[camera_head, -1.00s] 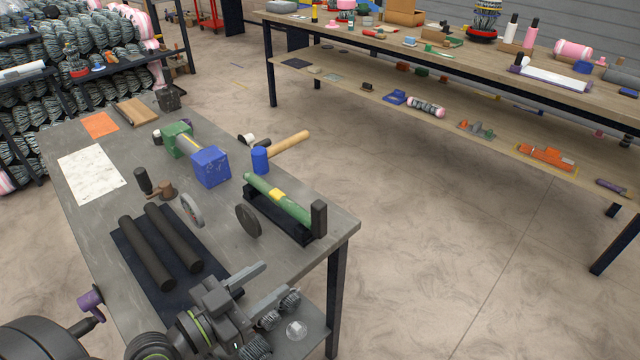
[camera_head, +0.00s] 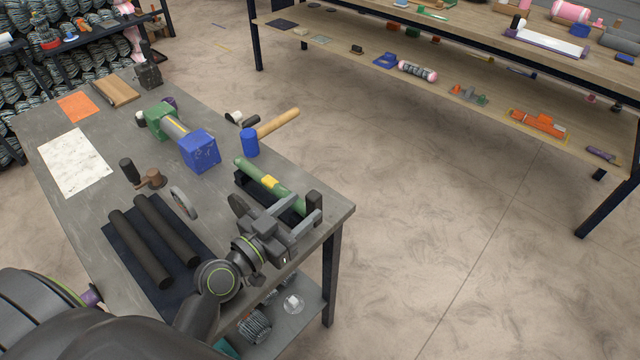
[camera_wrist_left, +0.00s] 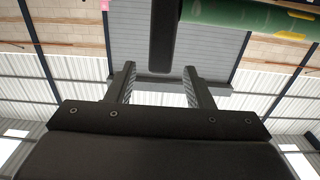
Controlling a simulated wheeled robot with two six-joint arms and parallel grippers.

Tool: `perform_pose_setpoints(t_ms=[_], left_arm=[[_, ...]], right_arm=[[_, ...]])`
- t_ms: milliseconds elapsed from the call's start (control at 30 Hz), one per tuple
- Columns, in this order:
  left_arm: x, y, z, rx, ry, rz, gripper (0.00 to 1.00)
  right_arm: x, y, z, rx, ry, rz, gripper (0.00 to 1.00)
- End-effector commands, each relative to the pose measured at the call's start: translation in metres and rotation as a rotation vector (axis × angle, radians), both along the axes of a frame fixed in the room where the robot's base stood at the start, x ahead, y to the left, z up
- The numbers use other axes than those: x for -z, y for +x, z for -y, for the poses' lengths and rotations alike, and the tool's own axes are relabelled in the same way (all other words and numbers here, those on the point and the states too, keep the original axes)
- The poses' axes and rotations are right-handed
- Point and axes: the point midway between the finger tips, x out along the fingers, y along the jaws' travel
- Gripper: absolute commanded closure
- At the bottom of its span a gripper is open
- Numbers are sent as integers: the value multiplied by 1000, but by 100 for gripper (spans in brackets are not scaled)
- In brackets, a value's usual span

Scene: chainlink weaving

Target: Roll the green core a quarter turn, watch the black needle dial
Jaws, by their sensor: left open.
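The green core (camera_head: 257,173) is a green cylinder with a yellow patch, lying along a black stand near the table's right edge. A black upright post (camera_head: 315,201) stands at its near end. My left gripper (camera_head: 296,211) is open and empty beside that near end, covering part of the stand. In the left wrist view, the core (camera_wrist_left: 240,14) crosses the upper right, and a black bar (camera_wrist_left: 161,35) shows ahead between the open fingers (camera_wrist_left: 160,72). A grey-rimmed disc (camera_head: 184,203) stands left of the core; no needle can be made out. My right gripper is not in view.
Two black rods (camera_head: 140,248) lie on a dark mat left of my arm. A blue block (camera_head: 199,151), a mallet (camera_head: 276,124) and a brown crank (camera_head: 150,179) stand further back. White paper (camera_head: 74,162) lies at the left. Open floor lies right of the table.

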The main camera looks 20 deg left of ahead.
Motion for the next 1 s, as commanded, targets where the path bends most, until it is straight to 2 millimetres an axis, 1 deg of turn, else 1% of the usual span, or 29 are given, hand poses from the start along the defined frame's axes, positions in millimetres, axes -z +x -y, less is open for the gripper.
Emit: perform_pose_setpoints(t_ms=[33, 100, 200, 333, 500, 767, 867, 1000], left_arm=[[-5, 11, 5, 2, -5, 1, 53], [-4, 23, 9, 1, -2, 0, 53], [-3, 39, 15, 1, -2, 0, 53], [-2, 52, 19, 0, -1, 0, 53], [0, 60, 22, 0, -1, 0, 53], [0, 60, 22, 0, 0, 0, 53], [0, 60, 22, 0, 0, 0, 64], [0, 60, 22, 0, 0, 0, 83]], right_arm=[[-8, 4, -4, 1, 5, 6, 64], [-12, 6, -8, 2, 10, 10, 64], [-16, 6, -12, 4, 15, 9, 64], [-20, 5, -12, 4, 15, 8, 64], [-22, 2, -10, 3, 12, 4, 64], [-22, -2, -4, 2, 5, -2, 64], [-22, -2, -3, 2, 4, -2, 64], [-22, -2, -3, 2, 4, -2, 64]])
